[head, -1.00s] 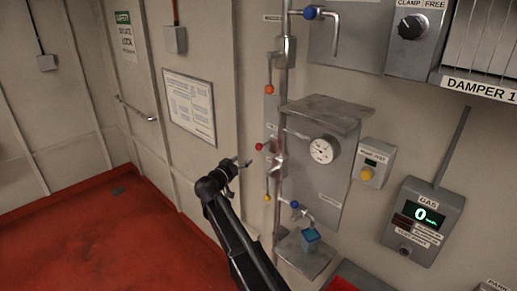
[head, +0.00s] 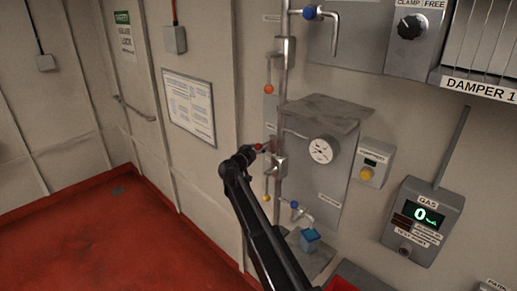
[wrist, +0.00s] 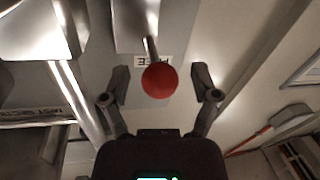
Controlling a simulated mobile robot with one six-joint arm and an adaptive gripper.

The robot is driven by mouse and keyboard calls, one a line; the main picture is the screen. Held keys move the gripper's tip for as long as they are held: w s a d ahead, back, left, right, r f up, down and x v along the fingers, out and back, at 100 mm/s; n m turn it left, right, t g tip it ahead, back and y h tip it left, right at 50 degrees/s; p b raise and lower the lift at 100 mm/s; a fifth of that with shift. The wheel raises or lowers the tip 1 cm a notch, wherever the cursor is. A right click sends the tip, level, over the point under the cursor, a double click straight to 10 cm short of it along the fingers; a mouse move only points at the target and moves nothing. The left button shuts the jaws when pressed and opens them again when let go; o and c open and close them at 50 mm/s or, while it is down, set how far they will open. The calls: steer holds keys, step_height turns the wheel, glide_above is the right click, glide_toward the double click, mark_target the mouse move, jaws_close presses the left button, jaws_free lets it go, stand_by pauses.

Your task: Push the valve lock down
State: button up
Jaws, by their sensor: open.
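A red ball knob (wrist: 160,80) on a thin metal stem stands between my open fingers in the wrist view, with a gap on each side. In the head view the knob (head: 259,147) is small and partly covered by my gripper (head: 257,150). My gripper (wrist: 160,85) is open and holds nothing. The knob's lever joins a metal fitting on the vertical pipe (head: 283,100). I cannot tell for sure which part is the valve lock. A small label (wrist: 152,62) behind the knob reads upside down.
An orange knob (head: 268,88) is above and a yellow knob (head: 266,198) below on the same pipe. A gauge (head: 323,150) and a blue-handled valve (head: 295,205) are to the right. The red floor (head: 90,235) at left is clear.

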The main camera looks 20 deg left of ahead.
jaws_close()
steer(key=shift+f, duration=0.1)
step_height(320, 180, down, 3)
steer(key=b, duration=0.3)
steer(key=shift+s+d+f, duration=0.1)
stand_by(0.5)
jaws_free()
steer(key=shift+f, duration=0.1)
